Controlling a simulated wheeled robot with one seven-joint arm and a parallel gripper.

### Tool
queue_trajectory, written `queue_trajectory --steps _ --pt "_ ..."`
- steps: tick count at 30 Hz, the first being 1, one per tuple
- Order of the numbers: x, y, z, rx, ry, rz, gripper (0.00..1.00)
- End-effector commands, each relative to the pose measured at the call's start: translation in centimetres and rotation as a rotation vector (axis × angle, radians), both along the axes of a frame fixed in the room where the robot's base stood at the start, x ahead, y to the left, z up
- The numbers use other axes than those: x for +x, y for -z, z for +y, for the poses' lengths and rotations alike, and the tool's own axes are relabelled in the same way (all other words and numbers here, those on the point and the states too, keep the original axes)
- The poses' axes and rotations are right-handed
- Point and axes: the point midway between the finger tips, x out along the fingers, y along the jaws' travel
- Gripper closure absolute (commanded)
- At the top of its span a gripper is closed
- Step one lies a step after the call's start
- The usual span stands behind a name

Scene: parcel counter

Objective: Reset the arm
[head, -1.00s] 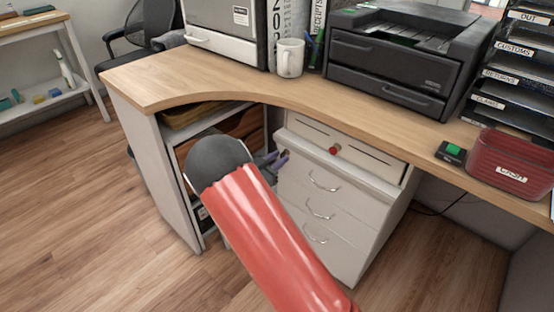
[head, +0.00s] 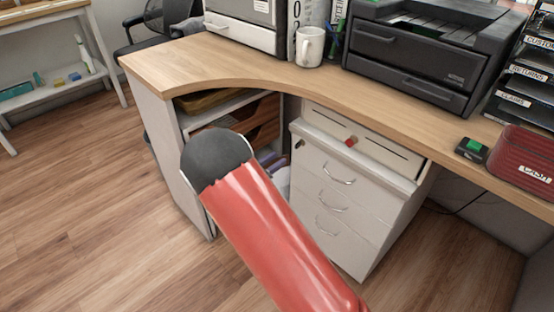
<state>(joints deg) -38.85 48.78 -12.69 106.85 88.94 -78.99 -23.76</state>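My arm shows as a red link (head: 265,235) with a dark grey rounded joint (head: 217,158), in the lower middle of the head view. The joint stands in front of the open shelves under the desk. My gripper is not visible, so its fingers and anything in them cannot be seen.
A wooden desk (head: 240,70) curves across the view, bearing a white mug (head: 310,47), a black printer (head: 425,50) and a red box (head: 522,160). Below are a white drawer unit (head: 335,190) and shelves (head: 232,121). Wood floor (head: 90,190) is clear at left.

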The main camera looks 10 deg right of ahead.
Motion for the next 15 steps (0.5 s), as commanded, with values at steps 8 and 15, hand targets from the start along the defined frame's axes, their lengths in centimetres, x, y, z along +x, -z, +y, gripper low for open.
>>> queue_trajectory --steps 8,15 --pt "0.0 0.0 0.0 0.001 -0.001 -0.001 0.75" --pt "2.2 -2.8 -0.5 0.151 -0.124 0.004 0.75"
